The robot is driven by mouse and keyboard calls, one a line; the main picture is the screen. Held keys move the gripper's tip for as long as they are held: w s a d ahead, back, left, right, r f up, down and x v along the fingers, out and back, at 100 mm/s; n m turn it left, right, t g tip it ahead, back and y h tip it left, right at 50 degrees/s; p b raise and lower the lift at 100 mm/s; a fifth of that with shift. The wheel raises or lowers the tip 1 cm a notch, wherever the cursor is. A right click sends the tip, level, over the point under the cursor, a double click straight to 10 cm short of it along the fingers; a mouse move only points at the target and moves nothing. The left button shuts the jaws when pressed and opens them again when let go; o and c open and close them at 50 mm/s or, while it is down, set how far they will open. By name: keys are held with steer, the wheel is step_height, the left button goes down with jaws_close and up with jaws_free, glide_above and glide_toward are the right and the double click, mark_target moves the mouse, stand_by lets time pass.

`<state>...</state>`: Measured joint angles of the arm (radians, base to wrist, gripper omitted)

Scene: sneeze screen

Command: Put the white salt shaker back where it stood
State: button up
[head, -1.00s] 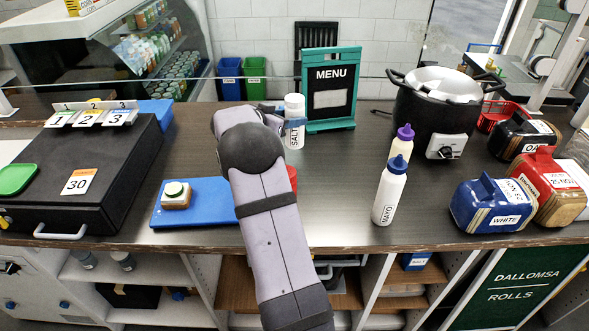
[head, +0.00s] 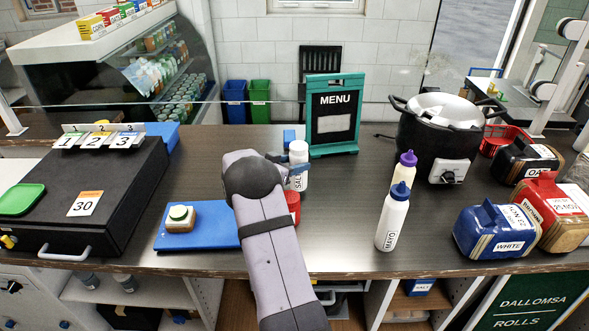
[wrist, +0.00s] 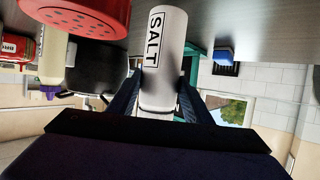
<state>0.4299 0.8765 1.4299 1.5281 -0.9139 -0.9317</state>
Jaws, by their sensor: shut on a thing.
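The white salt shaker (head: 299,153), labelled SALT, is upright on the middle of the counter, in front of the menu board. My gripper (head: 298,171) is shut around its body, reaching from the front left. In the wrist view the shaker (wrist: 172,22) stands between my two fingers (wrist: 160,98), its label facing left and its base toward the counter. I cannot tell whether the base touches the counter. My arm hides part of the counter in front of it.
A red container with a holed top (wrist: 85,14) is close beside the shaker, partly behind my arm. A small blue block (head: 289,138) and the green-framed menu board (head: 335,112) are behind. The mayo bottle (head: 393,218) stands right; a blue board (head: 205,237) lies left.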

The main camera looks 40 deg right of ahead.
steer(key=shift+f, duration=1.2)
steer(key=shift+f, duration=0.25)
steer(key=o, duration=1.1)
steer(key=shift+r, duration=0.1)
steer(key=shift+r, duration=0.15)
steer(key=b+v, duration=0.3)
steer(key=v, duration=0.9)
